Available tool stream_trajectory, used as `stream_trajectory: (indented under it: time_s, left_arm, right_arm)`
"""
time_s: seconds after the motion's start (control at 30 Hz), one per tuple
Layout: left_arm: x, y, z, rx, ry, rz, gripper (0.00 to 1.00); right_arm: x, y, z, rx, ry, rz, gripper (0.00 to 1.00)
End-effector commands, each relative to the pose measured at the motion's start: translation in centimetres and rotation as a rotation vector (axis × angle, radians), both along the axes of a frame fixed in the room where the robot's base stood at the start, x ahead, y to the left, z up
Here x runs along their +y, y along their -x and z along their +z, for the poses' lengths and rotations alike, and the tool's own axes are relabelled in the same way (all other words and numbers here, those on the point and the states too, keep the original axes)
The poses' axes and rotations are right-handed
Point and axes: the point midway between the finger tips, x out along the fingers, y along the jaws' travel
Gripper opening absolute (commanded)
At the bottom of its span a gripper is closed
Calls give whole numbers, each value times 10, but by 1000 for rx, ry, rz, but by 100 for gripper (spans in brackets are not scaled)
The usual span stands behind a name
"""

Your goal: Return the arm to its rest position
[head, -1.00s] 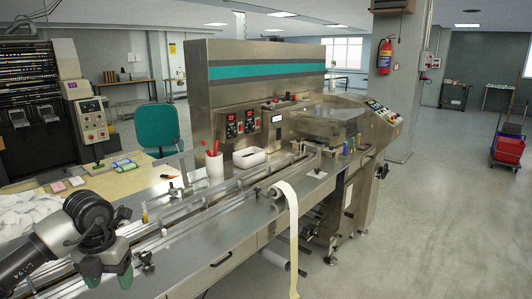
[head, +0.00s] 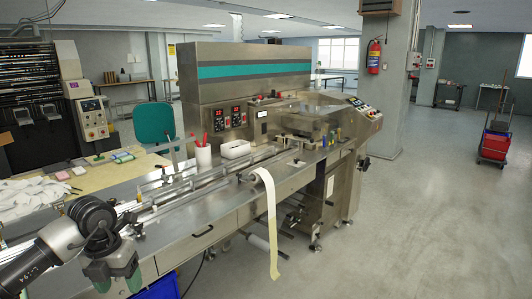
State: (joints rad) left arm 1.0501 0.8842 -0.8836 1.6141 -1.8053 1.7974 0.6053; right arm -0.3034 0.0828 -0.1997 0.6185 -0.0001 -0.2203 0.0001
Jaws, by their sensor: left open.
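My left arm comes in from the lower left of the head view. My left gripper (head: 118,284) hangs at its end, with dark green fingertips pointing down and spread apart. It is open, with nothing visible between the fingers. It is in front of the near left end of the flow wrapper's steel bed (head: 185,238). The bottom of the picture cuts close below the fingertips. My right gripper does not show.
The flow wrapper (head: 232,72) fills the middle, with a film strip (head: 271,225) hanging off its front. A white cup (head: 204,157) and a white bin (head: 235,149) stand on it. A blue crate (head: 157,287) sits low beside my gripper. Open floor (head: 400,230) lies right.

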Motion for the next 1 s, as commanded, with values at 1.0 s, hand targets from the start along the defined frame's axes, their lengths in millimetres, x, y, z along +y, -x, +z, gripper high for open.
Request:
stream_trajectory:
  time_s: [1.0]
  left_arm:
    - [-83, 28, -377, -24, 1343, 1674, 65]
  right_arm:
    - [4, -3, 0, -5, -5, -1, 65]
